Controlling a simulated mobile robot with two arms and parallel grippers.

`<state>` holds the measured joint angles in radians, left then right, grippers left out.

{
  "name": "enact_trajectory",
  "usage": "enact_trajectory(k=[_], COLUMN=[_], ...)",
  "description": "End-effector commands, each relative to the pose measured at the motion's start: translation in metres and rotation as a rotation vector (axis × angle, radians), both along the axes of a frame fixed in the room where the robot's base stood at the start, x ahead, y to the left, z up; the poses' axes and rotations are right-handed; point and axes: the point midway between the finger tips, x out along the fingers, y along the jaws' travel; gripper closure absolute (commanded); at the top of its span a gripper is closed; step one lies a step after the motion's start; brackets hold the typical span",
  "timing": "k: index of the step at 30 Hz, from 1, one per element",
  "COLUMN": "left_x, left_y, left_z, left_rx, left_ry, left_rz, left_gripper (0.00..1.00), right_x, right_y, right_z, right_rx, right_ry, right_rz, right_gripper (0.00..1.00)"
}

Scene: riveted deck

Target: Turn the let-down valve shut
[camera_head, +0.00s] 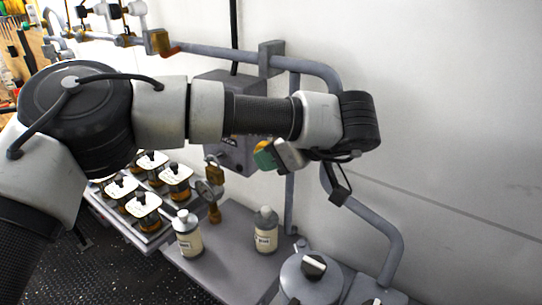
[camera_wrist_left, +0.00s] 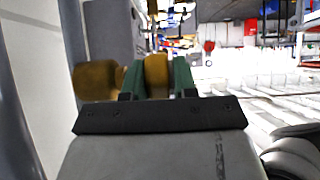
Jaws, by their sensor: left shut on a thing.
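My left gripper (camera_head: 268,155) reaches in front of the grey box (camera_head: 222,90) on the wall pipework. In the left wrist view its two green fingers (camera_wrist_left: 157,68) are closed on a brass-coloured piece (camera_wrist_left: 156,88), which I take to be the let-down valve's handle. A rounded brass body (camera_wrist_left: 95,80) shows just left of the fingers. In the head view my arm and gripper hide most of the gripped part, so its turn angle cannot be told. My right gripper is not in view.
A bottle (camera_head: 187,233) and another bottle (camera_head: 265,230) stand on the grey bench (camera_head: 225,270) below. Several white-topped jars (camera_head: 143,206) sit in a rack at left. A brass valve with a red handle (camera_head: 163,43) is on the upper pipe. The wall at right is bare.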

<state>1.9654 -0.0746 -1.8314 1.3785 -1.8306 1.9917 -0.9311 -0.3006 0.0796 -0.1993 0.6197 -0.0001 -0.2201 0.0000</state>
Motion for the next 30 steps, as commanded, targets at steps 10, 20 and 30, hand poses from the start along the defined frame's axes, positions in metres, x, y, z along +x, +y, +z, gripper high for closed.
enact_trajectory(k=[10, 20, 30], left_x=[-0.001, -0.001, -0.001], left_y=[-0.002, -0.001, -0.001], left_z=[-0.004, -0.007, -0.009], left_rx=[0.245, 0.384, 0.428], left_ry=[-0.181, -0.282, -0.311], left_rz=[-0.003, -0.002, -0.002], left_gripper=[0.96, 0.96, 0.96], right_x=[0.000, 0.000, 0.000], right_y=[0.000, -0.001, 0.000], right_z=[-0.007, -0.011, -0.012], right_rx=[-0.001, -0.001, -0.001], right_ry=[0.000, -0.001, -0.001], right_rz=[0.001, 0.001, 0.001], right_gripper=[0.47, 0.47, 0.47])
